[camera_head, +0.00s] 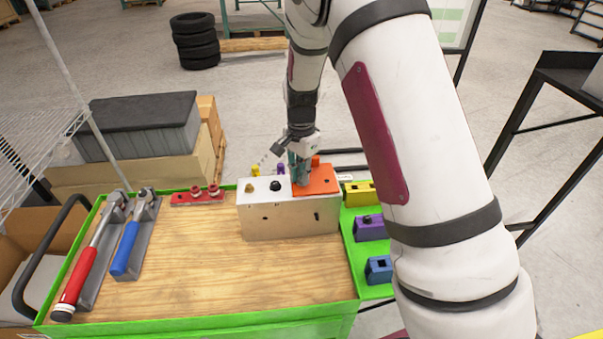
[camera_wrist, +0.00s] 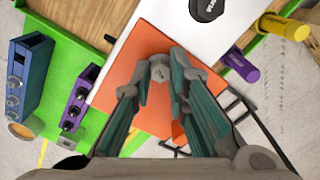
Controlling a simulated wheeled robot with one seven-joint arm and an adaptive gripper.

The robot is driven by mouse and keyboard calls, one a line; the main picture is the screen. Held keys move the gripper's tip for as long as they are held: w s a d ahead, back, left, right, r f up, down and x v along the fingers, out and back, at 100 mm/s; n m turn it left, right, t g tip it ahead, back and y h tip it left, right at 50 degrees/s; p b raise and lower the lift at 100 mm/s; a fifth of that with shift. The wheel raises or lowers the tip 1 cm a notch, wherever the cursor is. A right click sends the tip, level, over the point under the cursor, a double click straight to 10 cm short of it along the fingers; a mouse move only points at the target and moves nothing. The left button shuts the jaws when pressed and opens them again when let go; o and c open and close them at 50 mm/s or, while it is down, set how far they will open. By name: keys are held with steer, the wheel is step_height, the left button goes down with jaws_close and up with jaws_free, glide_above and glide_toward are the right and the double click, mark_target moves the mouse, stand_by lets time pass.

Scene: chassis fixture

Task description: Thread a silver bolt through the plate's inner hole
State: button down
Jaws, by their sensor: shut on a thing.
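An orange plate (camera_head: 318,183) lies on the right part of the top of a box-like chassis (camera_head: 290,220). It also shows in the wrist view (camera_wrist: 125,88). My gripper (camera_head: 300,180) points down over the plate's left part. In the wrist view my gripper (camera_wrist: 160,78) is shut on a silver bolt (camera_wrist: 160,68), with its grey hexagonal head between the fingertips. The bolt's shank is hidden, so I cannot tell whether it is in a hole. The inner hole is not visible under the fingers and bolt.
A black knob (camera_head: 275,186) and a brass one (camera_head: 249,188) stand on the white top, left of the plate. Yellow (camera_head: 359,193), purple (camera_head: 370,227) and blue (camera_head: 379,268) blocks sit right of the chassis.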

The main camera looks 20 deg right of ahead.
steer(key=m, duration=1)
steer(key=shift+f+p, duration=0.1)
steer(key=shift+p, duration=0.2)
steer(key=c, duration=1.5)
jaws_free()
steer(key=shift+r+p, duration=1)
steer(key=shift+r, duration=3.5)
